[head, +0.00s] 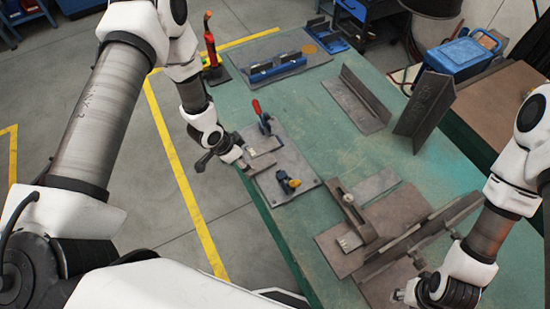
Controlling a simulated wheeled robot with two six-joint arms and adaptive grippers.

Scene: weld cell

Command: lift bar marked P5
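No P5 mark is readable, so I cannot tell which bar carries it. A dark angle bar (425,105) with faint marks stands tilted at the back right of the green table. Another angle bar (357,97) lies left of it. A long narrow bar (432,228) lies across the fixture plates at the lower right. My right gripper (404,294) is low beside these plates, near the bottom edge; its fingertips are too small to judge. My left gripper (238,157) is over the table's left edge, at the clamp plate; its fingers are unclear.
A clamp plate (276,178) with red and yellow-handled parts sits at the table's left edge. A blue fixture (277,68) is on a dark plate at the back. A blue box (460,55) stands beyond the table. The green table's (310,120) middle is mostly clear.

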